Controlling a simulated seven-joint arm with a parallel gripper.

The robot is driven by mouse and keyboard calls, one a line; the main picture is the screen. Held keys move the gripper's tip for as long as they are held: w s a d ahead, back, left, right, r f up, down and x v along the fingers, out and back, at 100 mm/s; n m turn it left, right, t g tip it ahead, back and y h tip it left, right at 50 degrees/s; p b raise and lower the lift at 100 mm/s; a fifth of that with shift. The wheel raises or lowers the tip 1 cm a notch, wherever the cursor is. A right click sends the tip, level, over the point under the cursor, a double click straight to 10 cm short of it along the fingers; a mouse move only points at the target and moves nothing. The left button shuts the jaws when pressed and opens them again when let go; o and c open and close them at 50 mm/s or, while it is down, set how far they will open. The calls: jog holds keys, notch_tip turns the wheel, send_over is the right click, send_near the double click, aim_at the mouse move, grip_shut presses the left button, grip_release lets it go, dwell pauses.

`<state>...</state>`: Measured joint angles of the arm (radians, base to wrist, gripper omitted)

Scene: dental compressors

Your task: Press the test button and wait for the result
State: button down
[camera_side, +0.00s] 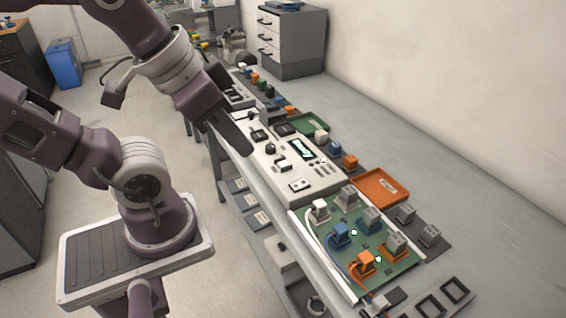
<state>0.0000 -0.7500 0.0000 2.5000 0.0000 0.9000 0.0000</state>
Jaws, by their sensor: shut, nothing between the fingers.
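My gripper (243,146) is shut and empty. It points down toward the left edge of a long white panel (262,168); I cannot tell whether it touches the panel. The panel has a small dark screen (301,149) with a greenish display, too small to read. It also carries dark knobs or switches (271,149) and pale square parts (300,185) nearer the camera. I cannot tell which of these is the test button.
A green board (350,269) with blue, orange, white and grey blocks and two lit green spots lies nearer the camera. An orange tray (381,187) and a green tray (309,123) lie along the panel's right side. The grey bench right of them is clear.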

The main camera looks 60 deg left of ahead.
dwell(0.7)
jog(key=m+t+h, duration=0.3)
jog(key=m+h, duration=0.1)
jog(key=m, duration=1)
send_over(279, 164)
notch_tip(279, 164, down, 12)
jog(key=shift+w+f, duration=0.1)
jog(key=shift+f, duration=4.35)
